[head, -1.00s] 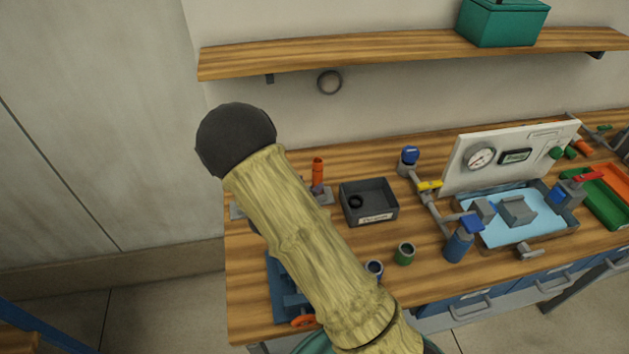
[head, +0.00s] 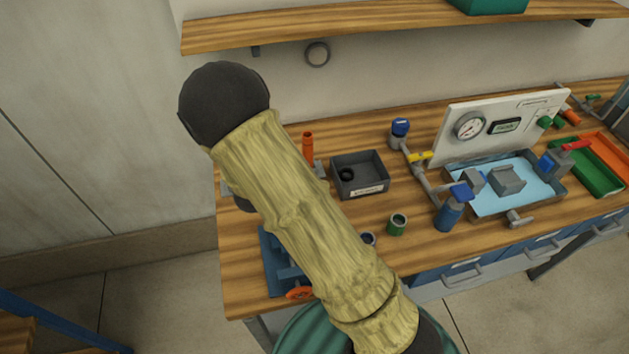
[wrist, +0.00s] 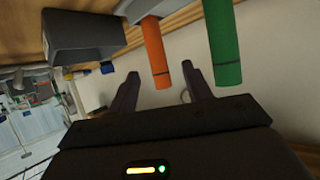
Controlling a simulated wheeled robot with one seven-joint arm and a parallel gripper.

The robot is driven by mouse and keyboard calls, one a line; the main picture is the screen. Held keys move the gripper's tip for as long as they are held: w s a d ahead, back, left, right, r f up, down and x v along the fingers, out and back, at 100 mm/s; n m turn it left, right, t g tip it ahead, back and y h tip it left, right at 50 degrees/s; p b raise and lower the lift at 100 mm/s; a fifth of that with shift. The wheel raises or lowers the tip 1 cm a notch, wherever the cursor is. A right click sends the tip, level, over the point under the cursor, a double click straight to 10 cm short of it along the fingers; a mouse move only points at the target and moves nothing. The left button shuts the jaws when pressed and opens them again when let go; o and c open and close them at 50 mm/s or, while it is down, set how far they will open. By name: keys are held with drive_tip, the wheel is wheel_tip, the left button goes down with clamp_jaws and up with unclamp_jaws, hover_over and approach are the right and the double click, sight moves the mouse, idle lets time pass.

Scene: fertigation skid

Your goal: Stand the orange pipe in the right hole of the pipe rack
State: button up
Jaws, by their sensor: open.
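The orange pipe (head: 308,148) stands upright on the grey pipe rack (head: 321,171), just right of my arm in the head view. In the wrist view, which is roughly upside down, the orange pipe (wrist: 156,55) hangs from the rack (wrist: 139,8) at the top. My gripper (wrist: 162,80) is open, its two fingers spread on either side of the pipe's free end in the picture. I see no contact with the pipe. My arm hides the gripper and much of the rack in the head view, so I cannot tell which hole the pipe is in.
A green pipe (wrist: 223,45) stands close beside the orange one in the wrist view. A dark open box (head: 360,188) sits right of the rack. A green cup (head: 397,224) and a blue vise-like block (head: 276,268) are nearer the front. The wooden shelf (head: 380,22) hangs above.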

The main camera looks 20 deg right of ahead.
drive_tip(key=s+d+r+n+g+y, duration=0.3)
drive_tip(key=s+r, duration=0.1)
drive_tip(key=s, duration=0.6)
drive_tip(key=s+d+r+n+g+y, duration=0.3)
drive_tip(key=s+r+n+g+y, duration=0.1)
drive_tip(key=s, duration=0.7)
drive_tip(key=shift+r+g, duration=0.15)
drive_tip(key=shift+g, duration=0.15)
drive_tip(key=shift+s, duration=0.1)
